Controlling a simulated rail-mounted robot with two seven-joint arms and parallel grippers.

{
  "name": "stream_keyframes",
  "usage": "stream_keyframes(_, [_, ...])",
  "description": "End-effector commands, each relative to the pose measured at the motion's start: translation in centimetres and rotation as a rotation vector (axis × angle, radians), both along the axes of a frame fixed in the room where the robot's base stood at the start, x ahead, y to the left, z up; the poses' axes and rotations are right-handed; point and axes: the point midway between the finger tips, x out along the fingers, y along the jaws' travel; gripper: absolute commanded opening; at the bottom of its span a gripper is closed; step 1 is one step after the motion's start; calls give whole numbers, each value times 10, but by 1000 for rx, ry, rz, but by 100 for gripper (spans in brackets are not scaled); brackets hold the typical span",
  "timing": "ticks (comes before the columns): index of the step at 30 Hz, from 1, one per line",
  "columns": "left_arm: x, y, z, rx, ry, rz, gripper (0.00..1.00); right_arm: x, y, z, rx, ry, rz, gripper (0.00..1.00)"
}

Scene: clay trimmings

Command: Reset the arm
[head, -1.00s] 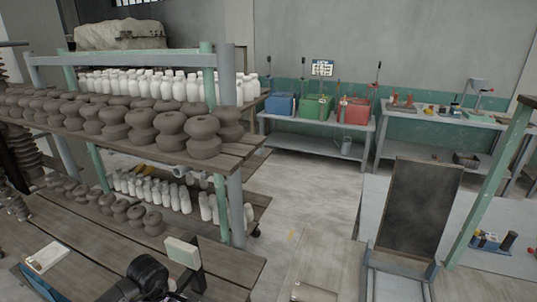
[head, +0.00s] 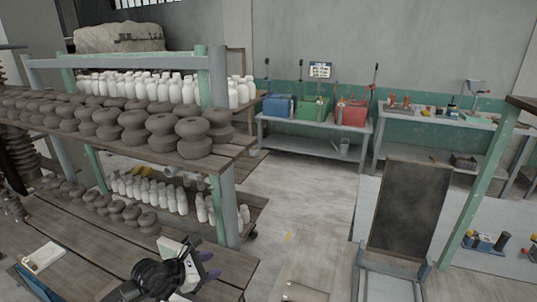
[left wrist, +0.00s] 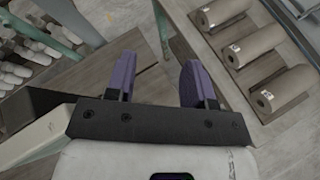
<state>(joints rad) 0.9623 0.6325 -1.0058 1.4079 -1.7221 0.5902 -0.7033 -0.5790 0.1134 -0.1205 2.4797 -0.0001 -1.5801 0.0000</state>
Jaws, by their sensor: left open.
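My left gripper (head: 208,265) shows at the bottom of the head view, over the wooden workbench near the front rack. Its purple fingertips point right. The gripper is open and empty. My dark left arm (head: 150,277) reaches in from the bottom. My right gripper is in neither view.
A wooden rack (head: 228,152) with dark clay pots and white bottles stands close by on the left. A dark upright panel (head: 410,210) stands on the right. Beige cylinders (left wrist: 245,45) lie at the wrist view's upper right. Floor (head: 300,205) between rack and panel is clear.

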Motion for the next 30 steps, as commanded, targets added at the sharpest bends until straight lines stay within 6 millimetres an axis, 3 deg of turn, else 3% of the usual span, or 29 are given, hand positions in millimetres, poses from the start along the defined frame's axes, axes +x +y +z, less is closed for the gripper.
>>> stream_keyframes(3, [4,-22,65,-383,-56,89,49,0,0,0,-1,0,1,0])
stream_keyframes(7, [2,-24,144,-838,-83,179,49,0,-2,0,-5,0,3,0])
stream_keyframes(12, [-14,-2,238,-1457,-52,276,49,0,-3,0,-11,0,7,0])
stream_keyframes(15, [-27,21,270,-1816,21,345,49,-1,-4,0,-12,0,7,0])
stream_keyframes(17, [-36,34,275,-2024,90,405,49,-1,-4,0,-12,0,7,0])
stream_keyframes(20, [-53,54,261,-2346,243,554,49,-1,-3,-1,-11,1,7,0])
stream_keyframes(23, [-76,64,217,-2614,451,799,49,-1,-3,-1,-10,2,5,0])
stream_keyframes(26, [-115,62,153,-2765,705,1141,49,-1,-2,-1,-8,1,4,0])
stream_keyframes(27, [-131,59,130,2757,-788,-1254,49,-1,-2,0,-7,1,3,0])
stream_keyframes(30, [-171,51,83,2499,-901,-1345,49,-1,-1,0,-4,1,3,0])
